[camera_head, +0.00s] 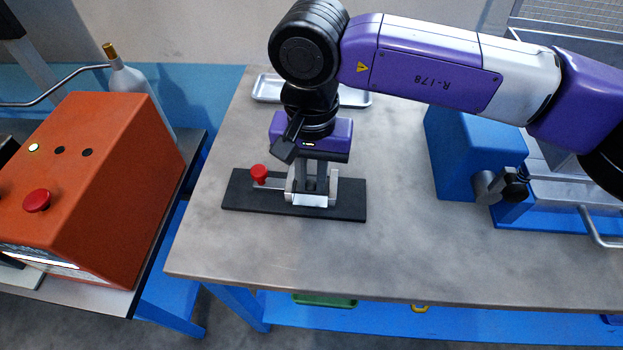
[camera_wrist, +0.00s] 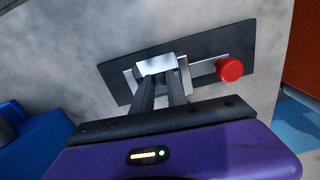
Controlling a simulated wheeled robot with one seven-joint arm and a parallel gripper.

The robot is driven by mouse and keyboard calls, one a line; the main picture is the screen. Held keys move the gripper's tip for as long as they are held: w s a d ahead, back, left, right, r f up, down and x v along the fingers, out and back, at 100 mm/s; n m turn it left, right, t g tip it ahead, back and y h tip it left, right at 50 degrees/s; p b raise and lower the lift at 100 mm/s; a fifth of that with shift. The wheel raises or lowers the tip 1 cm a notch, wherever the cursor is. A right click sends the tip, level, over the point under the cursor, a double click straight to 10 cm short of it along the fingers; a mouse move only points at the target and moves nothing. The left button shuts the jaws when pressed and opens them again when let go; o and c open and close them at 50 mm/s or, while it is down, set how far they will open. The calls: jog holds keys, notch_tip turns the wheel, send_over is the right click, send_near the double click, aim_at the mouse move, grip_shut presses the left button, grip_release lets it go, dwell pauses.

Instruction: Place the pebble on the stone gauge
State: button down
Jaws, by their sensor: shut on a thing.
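The stone gauge is a black base plate (camera_head: 345,204) with a bright metal fixture (camera_head: 311,200) and a red knob (camera_head: 259,174) at its left. In the wrist view the gauge's plate (camera_wrist: 117,78) lies ahead of the fingers, with the red knob (camera_wrist: 229,69) at the right. My gripper (camera_head: 314,186) points down over the metal fixture, with its fingertips between the fixture's side walls. In the wrist view my gripper (camera_wrist: 162,82) has its two dark fingers close together at the fixture. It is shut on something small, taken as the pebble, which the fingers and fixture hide.
A metal tray (camera_head: 268,89) lies behind my arm on the grey table (camera_head: 230,250). A blue machine (camera_head: 466,155) with a metal clamp stands at the right. An orange box (camera_head: 100,185) with a red button stands on a separate bench at the left. The table front is clear.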

aim_at(312, 182)
jog(key=shift+f, duration=0.65)
jog(key=shift+f, duration=0.1)
jog(key=shift+s+f+b, duration=0.1)
jog(key=shift+f+b, duration=0.5)
jog(key=shift+b, duration=0.15)
jog(key=c, duration=1.6)
grip_release()
jog(key=shift+f, duration=0.1)
jog(key=shift+r+p, duration=0.5)
jog(key=shift+p, duration=0.05)
notch_tip(312, 182, up, 13)
jog(key=shift+f, duration=0.15)
